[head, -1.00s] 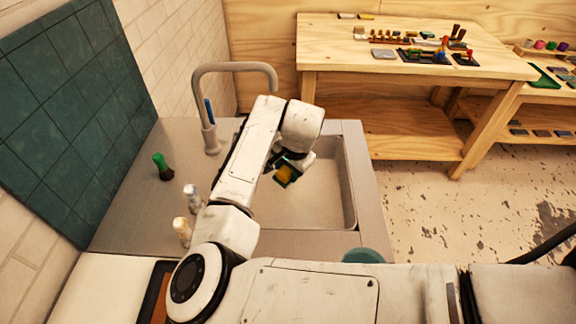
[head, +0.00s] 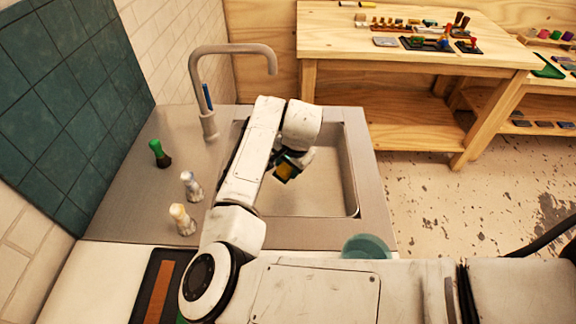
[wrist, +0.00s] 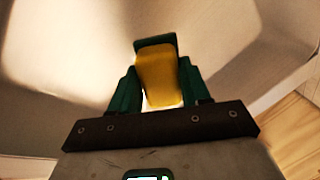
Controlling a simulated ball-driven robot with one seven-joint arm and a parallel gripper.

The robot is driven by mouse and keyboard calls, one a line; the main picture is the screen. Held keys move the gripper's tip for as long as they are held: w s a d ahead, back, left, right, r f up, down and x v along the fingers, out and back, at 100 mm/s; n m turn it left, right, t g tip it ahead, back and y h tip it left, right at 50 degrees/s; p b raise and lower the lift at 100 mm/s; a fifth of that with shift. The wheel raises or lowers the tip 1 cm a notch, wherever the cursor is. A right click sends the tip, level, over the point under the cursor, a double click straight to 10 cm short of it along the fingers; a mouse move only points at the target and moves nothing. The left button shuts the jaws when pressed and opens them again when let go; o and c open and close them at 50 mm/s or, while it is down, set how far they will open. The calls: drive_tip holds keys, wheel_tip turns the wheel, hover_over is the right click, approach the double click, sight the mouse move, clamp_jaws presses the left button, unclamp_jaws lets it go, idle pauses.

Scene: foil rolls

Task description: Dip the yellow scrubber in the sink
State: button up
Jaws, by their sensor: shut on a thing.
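The yellow scrubber (wrist: 158,78) with a dark green end is between the two green fingers of my gripper (wrist: 155,95) in the wrist view. My gripper is shut on it. In the head view the scrubber (head: 286,170) hangs from my gripper (head: 290,163) over the basin of the sink (head: 330,195), within its rim. The pale basin walls surround it in the wrist view. My arm hides the basin's left side. I cannot tell how far the scrubber is above the basin floor, or whether there is water.
A grey faucet (head: 210,120) arches behind the basin. A green-topped bottle (head: 160,153) and two pale bottles (head: 192,186) (head: 182,219) stand on the counter to the left. A teal round thing (head: 366,247) is at the front. A wooden table (head: 420,55) with small items stands behind.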

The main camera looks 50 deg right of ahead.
drive_tip(key=shift+r, duration=0.1)
drive_tip(key=shift+r+p, duration=4.15)
drive_tip(key=shift+r, duration=0.55)
drive_tip(key=shift+r, duration=0.1)
wheel_tip(320, 180, up, 4)
drive_tip(key=shift+f+p, duration=0.1)
drive_tip(key=shift+p, duration=0.75)
